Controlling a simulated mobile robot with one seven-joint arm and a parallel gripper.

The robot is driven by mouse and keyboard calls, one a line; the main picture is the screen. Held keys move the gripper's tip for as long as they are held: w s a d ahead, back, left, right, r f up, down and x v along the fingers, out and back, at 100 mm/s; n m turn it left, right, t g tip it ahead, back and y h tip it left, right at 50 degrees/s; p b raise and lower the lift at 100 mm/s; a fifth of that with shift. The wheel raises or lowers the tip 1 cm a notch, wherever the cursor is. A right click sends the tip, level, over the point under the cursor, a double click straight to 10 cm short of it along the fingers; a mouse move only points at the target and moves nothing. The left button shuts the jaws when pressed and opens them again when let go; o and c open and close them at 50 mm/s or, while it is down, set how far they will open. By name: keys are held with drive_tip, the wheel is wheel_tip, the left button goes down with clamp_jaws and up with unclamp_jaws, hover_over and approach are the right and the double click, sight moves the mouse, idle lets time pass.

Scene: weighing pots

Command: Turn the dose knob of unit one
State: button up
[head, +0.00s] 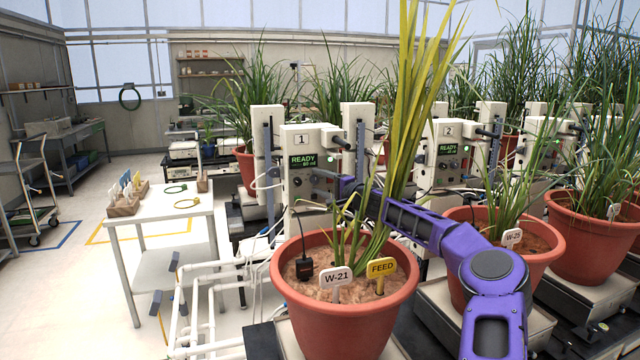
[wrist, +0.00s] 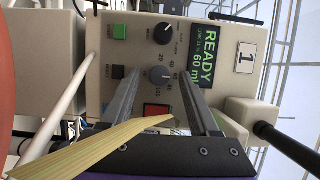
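Unit one (head: 300,140) is a pale box with a "1" label and a green READY screen (head: 303,161). In the wrist view its panel (wrist: 215,30) appears turned on its side, and the screen (wrist: 208,58) reads READY and 60 ml. A round grey knob (wrist: 160,75) with a numbered scale, apparently the dose knob, sits mid-panel. My gripper (wrist: 160,68) is open, its fingers on either side of this knob; I cannot tell whether they touch it. In the head view my gripper (head: 335,180) is at the unit's front, partly hidden by leaves.
A second knob (wrist: 163,33), a green button (wrist: 120,32), a black button (wrist: 119,72) and a red switch (wrist: 156,109) are close by. Pot W-21 (head: 345,310) stands in front of unit one, beside my arm.

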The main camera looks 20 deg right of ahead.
drive_tip(key=v, duration=1.7)
drive_tip(key=shift+s, duration=0.2)
drive_tip(key=shift+d, duration=0.1)
